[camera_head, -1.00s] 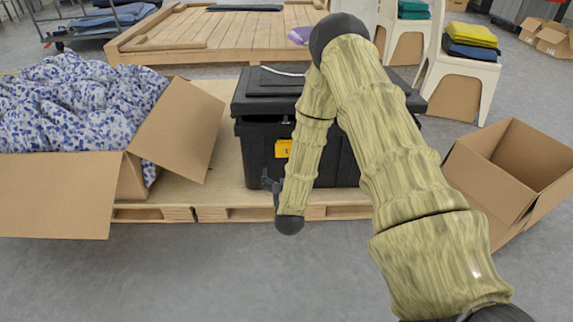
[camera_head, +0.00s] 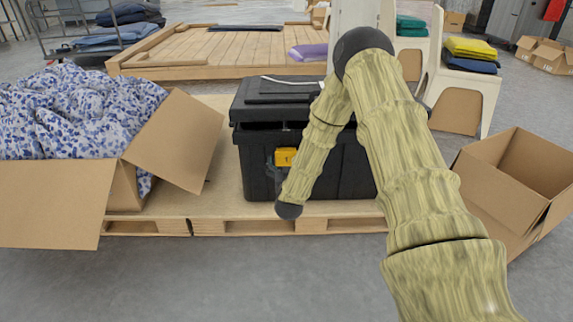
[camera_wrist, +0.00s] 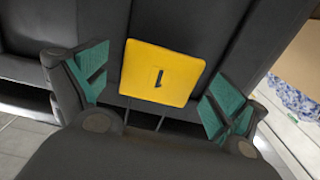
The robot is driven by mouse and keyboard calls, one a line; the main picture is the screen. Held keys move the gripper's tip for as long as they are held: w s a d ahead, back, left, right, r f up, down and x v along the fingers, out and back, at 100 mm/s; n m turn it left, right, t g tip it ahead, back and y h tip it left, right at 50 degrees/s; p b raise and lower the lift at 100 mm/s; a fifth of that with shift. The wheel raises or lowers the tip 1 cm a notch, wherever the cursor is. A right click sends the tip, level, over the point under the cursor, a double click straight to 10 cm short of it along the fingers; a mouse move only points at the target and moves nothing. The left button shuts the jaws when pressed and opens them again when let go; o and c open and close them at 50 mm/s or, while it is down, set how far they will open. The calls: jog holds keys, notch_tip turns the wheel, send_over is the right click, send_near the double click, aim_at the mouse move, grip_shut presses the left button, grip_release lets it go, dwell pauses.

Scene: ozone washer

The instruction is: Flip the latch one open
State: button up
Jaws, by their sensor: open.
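The black box (camera_head: 350,170) stands on a pallet with its lid (camera_head: 262,113) on top. Latch one is a yellow tab (camera_head: 285,156) on its front; in the wrist view it is a yellow plate marked "1" (camera_wrist: 161,73). My gripper (camera_wrist: 157,80) is open, with one teal-padded finger on each side of the plate. Gaps show between plate and pads in the picture; contact in depth cannot be told. In the head view my gripper is small, dark and hard to separate from the box, just below the latch. My arm hides part of the box's front.
An open cardboard box with blue-patterned cloth (camera_head: 75,115) stands to the left. An empty open carton (camera_head: 500,190) is at the right. The pallet's edge (camera_head: 245,226) runs in front of the box, with clear grey floor before it.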

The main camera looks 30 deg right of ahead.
jog(key=shift+b+x, duration=0.3)
jog(key=shift+x, duration=0.75)
jog(key=shift+c, duration=0.4)
jog(key=c, duration=1)
jog(key=shift+o, duration=0.2)
